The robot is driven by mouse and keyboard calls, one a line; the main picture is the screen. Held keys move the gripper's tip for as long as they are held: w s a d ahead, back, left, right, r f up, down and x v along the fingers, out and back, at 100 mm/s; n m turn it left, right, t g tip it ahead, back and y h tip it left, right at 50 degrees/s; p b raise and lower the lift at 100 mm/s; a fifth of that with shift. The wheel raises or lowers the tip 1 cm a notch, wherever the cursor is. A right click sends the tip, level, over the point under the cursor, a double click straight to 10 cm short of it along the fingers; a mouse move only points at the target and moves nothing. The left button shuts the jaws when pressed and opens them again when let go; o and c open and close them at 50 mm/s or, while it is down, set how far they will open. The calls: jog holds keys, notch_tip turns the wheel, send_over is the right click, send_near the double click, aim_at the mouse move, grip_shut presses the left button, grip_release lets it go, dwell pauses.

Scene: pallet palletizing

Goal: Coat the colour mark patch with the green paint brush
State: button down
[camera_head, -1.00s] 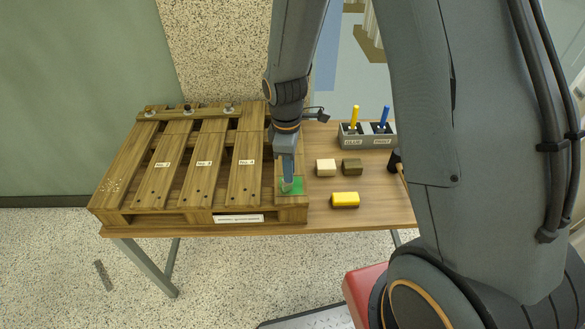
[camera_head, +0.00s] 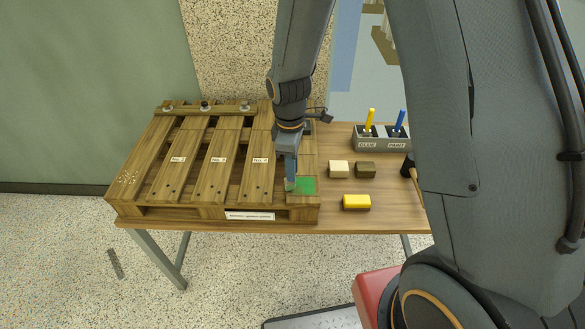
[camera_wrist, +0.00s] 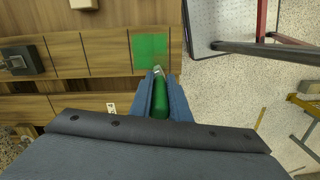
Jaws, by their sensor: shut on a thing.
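The colour mark patch (camera_head: 306,186) is a green square on the right end board of the wooden pallet (camera_head: 195,199). In the wrist view the patch (camera_wrist: 149,48) looks evenly green. My gripper (camera_head: 290,178) points down at the patch's left edge. In the wrist view my gripper (camera_wrist: 159,95) is shut on the green paint brush (camera_wrist: 160,106), whose green handle shows between the fingers. The brush's pale tip (camera_wrist: 157,71) shows at the patch's edge; I cannot tell whether it touches. In the head view the brush is mostly hidden by the fingers.
Right of the pallet, the table (camera_head: 385,213) holds a cream block (camera_head: 338,169), a dark brown block (camera_head: 365,169) and a yellow block (camera_head: 356,201). A grey GLUE and PAINT holder (camera_head: 380,144) stands behind with yellow and blue handles. A dark-headed hammer-like tool (camera_head: 408,165) is partly hidden.

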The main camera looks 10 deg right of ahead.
jog(key=shift+r+p, duration=2.4)
jog(key=shift+r, duration=0.9)
jog(key=shift+f, duration=0.25)
jog(key=shift+f+b, duration=1.55)
jog(key=shift+f, duration=1.15)
jog(key=shift+f, duration=0.65)
jog(key=shift+d, duration=0.15)
